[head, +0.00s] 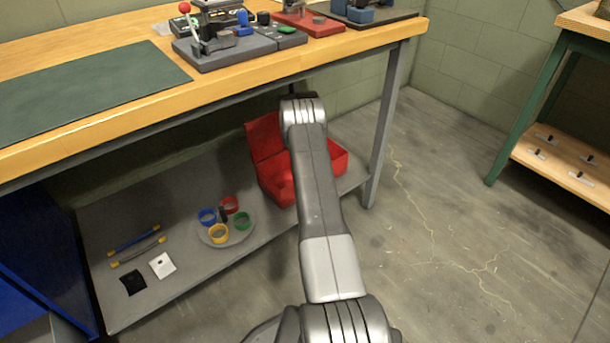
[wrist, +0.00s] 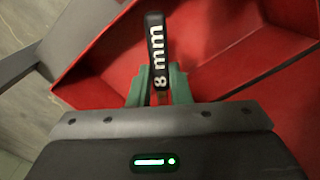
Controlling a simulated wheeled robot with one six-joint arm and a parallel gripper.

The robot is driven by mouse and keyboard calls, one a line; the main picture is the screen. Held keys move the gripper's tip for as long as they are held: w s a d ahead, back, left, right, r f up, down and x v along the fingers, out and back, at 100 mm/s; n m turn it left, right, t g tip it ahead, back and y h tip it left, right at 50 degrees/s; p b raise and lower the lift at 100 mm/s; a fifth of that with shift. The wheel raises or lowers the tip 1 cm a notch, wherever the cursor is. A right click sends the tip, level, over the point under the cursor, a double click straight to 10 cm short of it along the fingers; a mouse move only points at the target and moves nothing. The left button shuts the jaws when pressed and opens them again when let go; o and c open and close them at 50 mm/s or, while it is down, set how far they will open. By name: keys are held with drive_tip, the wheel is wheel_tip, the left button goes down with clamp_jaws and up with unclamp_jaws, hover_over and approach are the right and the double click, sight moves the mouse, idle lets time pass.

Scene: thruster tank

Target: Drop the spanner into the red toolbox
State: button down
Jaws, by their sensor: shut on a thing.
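The red toolbox (head: 270,189) sits open on the grey lower shelf under the workbench in the head view, its lid raised at the left. My arm hides its middle. In the wrist view, my gripper (wrist: 158,92) has green fingers shut on the spanner (wrist: 156,45), a dark handle marked "8 mm" in white. The spanner is in front of the red interior of the toolbox (wrist: 225,80), which fills most of that view. The spanner's lower part is hidden between the fingers and behind the gripper body. My gripper and the spanner are hidden in the head view.
The grey shelf (head: 180,262) also holds a round tray (head: 243,237) with coloured rings, two rods (head: 136,246) and small black and white pieces. The bench leg (head: 385,130) stands right of the toolbox, and the wooden benchtop (head: 130,110) overhangs it.

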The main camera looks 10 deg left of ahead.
drive_tip(key=shift+f, duration=0.6)
drive_tip(key=c, duration=1.3)
unclamp_jaws()
drive_tip(key=shift+o, duration=0.2)
wheel_tip(320, 180, up, 8)
drive_tip(key=shift+f+p, duration=0.25)
drive_tip(key=shift+p, duration=1)
drive_tip(key=shift+d, duration=0.1)
